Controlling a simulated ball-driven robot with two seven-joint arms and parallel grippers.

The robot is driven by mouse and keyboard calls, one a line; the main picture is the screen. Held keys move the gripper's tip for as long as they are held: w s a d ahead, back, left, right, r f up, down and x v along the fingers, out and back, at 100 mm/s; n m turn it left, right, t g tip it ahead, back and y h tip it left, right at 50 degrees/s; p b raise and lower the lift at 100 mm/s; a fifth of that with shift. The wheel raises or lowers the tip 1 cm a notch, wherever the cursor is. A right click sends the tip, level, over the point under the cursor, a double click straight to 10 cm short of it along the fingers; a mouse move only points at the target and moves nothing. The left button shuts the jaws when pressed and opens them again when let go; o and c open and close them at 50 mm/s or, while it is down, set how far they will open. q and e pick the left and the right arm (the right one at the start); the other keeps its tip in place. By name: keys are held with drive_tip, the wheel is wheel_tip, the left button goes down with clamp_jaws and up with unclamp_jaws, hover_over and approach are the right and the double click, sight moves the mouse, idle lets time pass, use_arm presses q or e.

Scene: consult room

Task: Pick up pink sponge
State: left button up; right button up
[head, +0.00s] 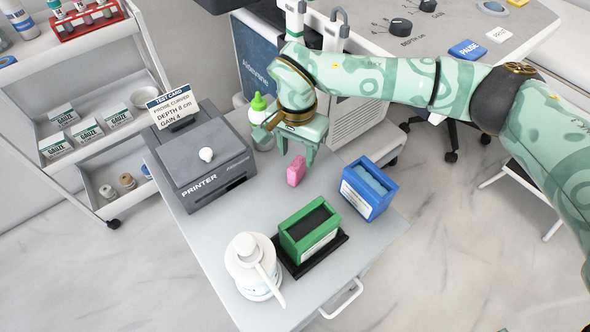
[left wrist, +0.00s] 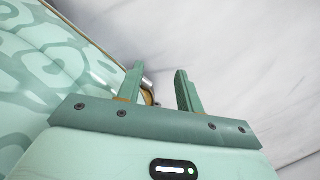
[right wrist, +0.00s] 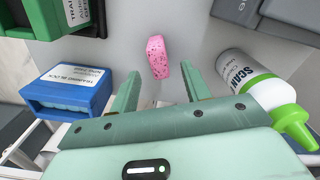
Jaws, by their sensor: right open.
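The pink sponge (head: 296,170) stands on the grey cart top (head: 245,200), between the printer and the blue box. In the right wrist view the speckled pink sponge (right wrist: 157,57) lies ahead of the fingertips, lined up with the gap between them. My right gripper (head: 297,158) is open and empty, just above and behind the sponge; the fingers (right wrist: 163,80) do not appear to be around it. My left gripper (left wrist: 159,85) shows only in its own wrist view, with its fingers apart and nothing between them.
A blue box (head: 367,192) and a green box (head: 308,232) stand right and front of the sponge. A white pump bottle (head: 254,268) is at the front. The printer (head: 200,160) is left. A green-capped bottle (head: 262,125) stands close beside my right gripper.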

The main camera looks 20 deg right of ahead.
sight(297, 163)
wheel_tip(297, 163, down, 5)
drive_tip(key=b, duration=0.3)
drive_tip(key=shift+s+f, duration=0.1)
clamp_jaws()
use_arm(q)
drive_tip(key=w+r+m+t+y, duration=0.1)
drive_tip(key=w+r, duration=0.3)
drive_tip(key=w, duration=0.8)
drive_tip(key=shift+w+d+r+m, duration=0.2)
drive_tip(key=shift+w+d+m, duration=0.05)
drive_tip(key=shift+d+m, duration=0.05)
